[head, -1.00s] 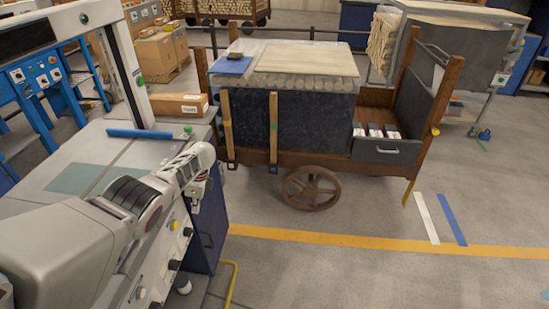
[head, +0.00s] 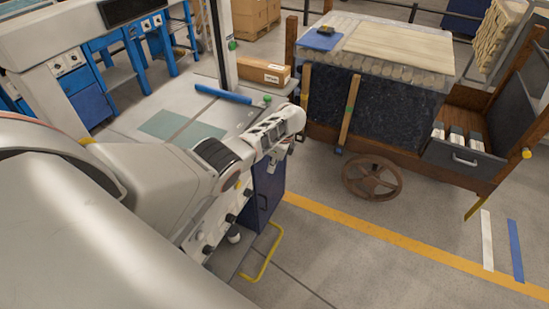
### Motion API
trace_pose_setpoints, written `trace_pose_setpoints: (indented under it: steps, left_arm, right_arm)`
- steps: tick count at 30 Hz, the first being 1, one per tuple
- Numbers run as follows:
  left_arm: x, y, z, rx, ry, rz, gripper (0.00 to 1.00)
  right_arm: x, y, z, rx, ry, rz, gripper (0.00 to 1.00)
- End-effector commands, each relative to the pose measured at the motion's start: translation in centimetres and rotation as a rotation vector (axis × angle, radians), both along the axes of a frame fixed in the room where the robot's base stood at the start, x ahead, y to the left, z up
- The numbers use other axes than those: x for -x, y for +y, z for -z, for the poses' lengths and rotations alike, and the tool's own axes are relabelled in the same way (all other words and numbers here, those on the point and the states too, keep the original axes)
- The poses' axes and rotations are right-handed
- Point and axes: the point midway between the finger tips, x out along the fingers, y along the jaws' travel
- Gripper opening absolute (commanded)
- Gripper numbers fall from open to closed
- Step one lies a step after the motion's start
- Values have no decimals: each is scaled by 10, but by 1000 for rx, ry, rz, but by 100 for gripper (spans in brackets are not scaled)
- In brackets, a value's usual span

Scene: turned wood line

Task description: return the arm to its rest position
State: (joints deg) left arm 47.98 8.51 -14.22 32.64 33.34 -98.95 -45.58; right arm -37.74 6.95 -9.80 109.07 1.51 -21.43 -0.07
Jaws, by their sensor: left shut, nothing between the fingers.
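My left arm comes in from the left and reaches over the front edge of a grey machine table (head: 120,117). My left gripper (head: 272,166) is small in the picture, below the wrist at the table's front right corner. It is shut and holds nothing. The wrist and arm links partly cover it. My right gripper is not in view.
A wooden cart (head: 400,158) with a dark bin stands to the right, apart from the gripper. A blue bar (head: 222,94) lies on the table, with a cardboard box (head: 263,74) behind it. The floor with the yellow line (head: 385,232) is clear.

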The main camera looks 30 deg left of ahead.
Motion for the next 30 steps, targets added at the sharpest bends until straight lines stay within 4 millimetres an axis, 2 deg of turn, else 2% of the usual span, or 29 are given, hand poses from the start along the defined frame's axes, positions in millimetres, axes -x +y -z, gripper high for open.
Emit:
trace_pose_setpoints:
  steps: [9, 19, 23, 30]
  left_arm:
    - [0, -8, -30, 1, 0, 0, 0]
    - [1, -9, -34, 0, -2, -3, 0]
    - [9, -15, -12, 7, -34, -34, 0]
    - [50, -47, 70, 76, -230, -199, 0]
  right_arm:
    - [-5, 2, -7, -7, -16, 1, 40]
    - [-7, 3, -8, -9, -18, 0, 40]
    - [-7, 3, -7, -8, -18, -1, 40]
    - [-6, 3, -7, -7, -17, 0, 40]
